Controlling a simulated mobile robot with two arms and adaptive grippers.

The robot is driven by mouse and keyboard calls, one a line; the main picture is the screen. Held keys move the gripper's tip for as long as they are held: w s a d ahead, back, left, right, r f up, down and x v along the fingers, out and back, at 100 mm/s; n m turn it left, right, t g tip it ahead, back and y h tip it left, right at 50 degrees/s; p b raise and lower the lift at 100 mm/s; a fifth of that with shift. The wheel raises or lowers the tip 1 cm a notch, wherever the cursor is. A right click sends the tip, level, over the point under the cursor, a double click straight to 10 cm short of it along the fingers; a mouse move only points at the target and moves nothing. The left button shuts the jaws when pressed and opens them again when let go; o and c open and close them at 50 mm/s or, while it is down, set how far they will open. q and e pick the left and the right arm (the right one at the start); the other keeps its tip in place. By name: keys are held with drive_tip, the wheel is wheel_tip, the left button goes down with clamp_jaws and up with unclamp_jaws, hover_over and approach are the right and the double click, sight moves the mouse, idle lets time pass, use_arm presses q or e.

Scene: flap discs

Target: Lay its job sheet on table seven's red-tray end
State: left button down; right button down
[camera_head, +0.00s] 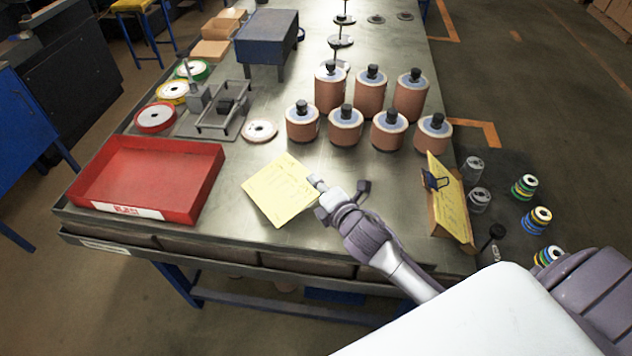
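A yellow job sheet (281,190) with printed lines lies turned at an angle on the metal table (255,235), near its front edge. It lies to the right of the red tray (205,178), with bare metal between them. My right gripper (340,183) is at the sheet's right corner. Its two fingers are spread apart with nothing seen between them. One fingertip overlaps or touches the sheet's corner; I cannot tell which. The red tray looks empty and has a white label on its front. My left gripper is not in view.
A stand with yellow sheets and a black clip (447,200) is at the right edge. Several copper-coloured cylinders (346,128) stand behind the gripper. A metal fixture (222,110), coloured-rim discs (155,117) and a dark blue box (267,38) are farther back. Stacked rings (525,187) are at right.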

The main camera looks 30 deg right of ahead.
drive_tip(key=c, duration=1.3)
unclamp_jaws()
drive_tip(key=shift+c, duration=0.2)
drive_tip(key=shift+o, duration=0.5)
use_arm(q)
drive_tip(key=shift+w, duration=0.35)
use_arm(e)
drive_tip(key=v, duration=1.2)
